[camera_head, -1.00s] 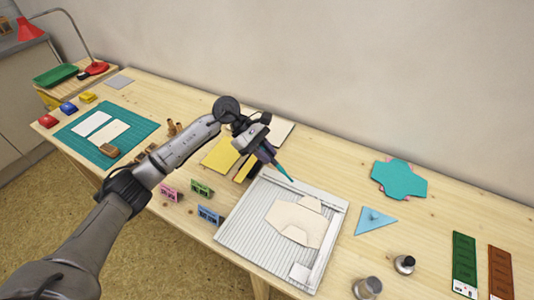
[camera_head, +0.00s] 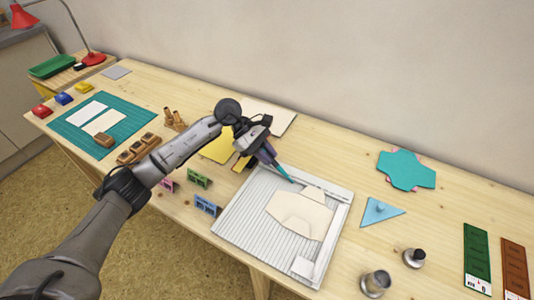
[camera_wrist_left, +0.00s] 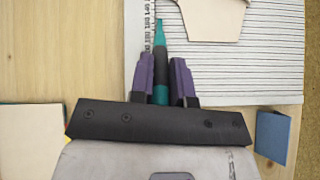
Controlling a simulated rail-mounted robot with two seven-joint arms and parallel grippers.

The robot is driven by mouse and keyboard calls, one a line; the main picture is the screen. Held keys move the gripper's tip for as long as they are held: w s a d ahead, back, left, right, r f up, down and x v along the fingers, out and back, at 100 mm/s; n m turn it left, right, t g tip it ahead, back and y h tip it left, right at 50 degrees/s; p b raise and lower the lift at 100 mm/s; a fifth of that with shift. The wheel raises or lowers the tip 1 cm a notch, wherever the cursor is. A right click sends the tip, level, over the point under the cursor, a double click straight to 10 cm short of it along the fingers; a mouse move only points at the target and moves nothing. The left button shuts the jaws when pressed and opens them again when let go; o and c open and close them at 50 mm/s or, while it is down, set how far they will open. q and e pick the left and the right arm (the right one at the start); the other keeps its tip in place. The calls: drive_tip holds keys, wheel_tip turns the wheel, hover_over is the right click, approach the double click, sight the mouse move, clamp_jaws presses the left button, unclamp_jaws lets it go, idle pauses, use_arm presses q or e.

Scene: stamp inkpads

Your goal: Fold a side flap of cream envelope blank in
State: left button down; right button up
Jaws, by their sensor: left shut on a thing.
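The cream envelope blank (camera_head: 298,208) lies flat on the white ribbed scoring board (camera_head: 240,210). Crease lines show on it, with one flap at its far edge and one at its near edge. In the left wrist view only part of the blank (camera_wrist_left: 213,18) shows, at the top. My left gripper (camera_head: 268,156) is shut on a slim tool with a dark grip and a teal tip (camera_head: 284,172). The tip is over the board's far part, a little left of the blank. In the left wrist view the tool (camera_wrist_left: 160,42) points forward between purple fingers (camera_wrist_left: 162,82). Whether the tip touches the board is unclear.
A blue triangle (camera_head: 380,212), teal sheets (camera_head: 406,170) and metal knobs (camera_head: 375,283) lie to the right. Yellow sheets (camera_head: 218,146) are beyond the arm. A green mat (camera_head: 125,142) is at the left.

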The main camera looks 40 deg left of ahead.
sight(283, 170)
use_arm(q)
drive_tip(key=shift+d, duration=0.35)
drive_tip(key=shift+w+d+p, duration=0.15)
drive_tip(key=shift+w+d, duration=0.1)
drive_tip(key=shift+d, duration=0.85)
drive_tip(key=shift+w+d+p, duration=0.15)
drive_tip(key=shift+w+d, duration=0.05)
drive_tip(key=shift+d, duration=0.9)
drive_tip(key=shift+d+r, duration=0.15)
drive_tip(key=shift+d, duration=0.05)
drive_tip(key=shift+s+r, duration=0.2)
drive_tip(key=shift+r, duration=0.4)
drive_tip(key=shift+s+r, duration=0.2)
drive_tip(key=shift+s+d+f+b, duration=0.15)
drive_tip(key=shift+s+b, duration=0.1)
drive_tip(key=shift+s, duration=0.6)
drive_tip(key=shift+s+d+b, duration=0.15)
drive_tip(key=shift+s+b, duration=0.05)
drive_tip(key=shift+s, duration=0.6)
